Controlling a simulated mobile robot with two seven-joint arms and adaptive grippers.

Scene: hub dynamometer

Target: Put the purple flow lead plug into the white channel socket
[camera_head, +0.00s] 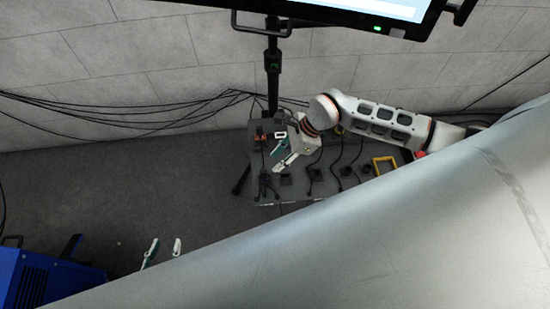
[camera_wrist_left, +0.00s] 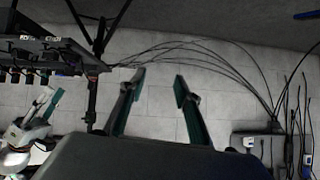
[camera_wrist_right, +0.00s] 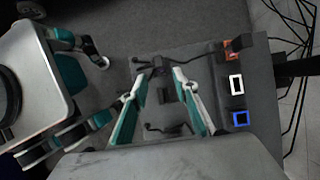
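The white channel socket (camera_wrist_right: 236,84) is a white-framed square on the grey bench panel, between an orange socket and a blue one. It also shows in the head view (camera_head: 280,134). I cannot make out a purple plug in any view; the lead ends on the bench look black. My right gripper (camera_wrist_right: 159,72) is open above the bench, to the left of the white socket in its wrist view. A dark lead end (camera_wrist_right: 158,64) shows between its fingertips, not gripped. My left gripper (camera_wrist_left: 161,78) is open and empty, away from the bench, over the floor in the head view (camera_head: 164,244).
An orange socket (camera_wrist_right: 233,46) and a blue socket (camera_wrist_right: 241,118) flank the white one. A yellow frame (camera_head: 384,164) is on the bench's right. A monitor (camera_head: 370,12) hangs on a stand behind. Black cables run along the wall. A blue box (camera_head: 40,280) stands lower left.

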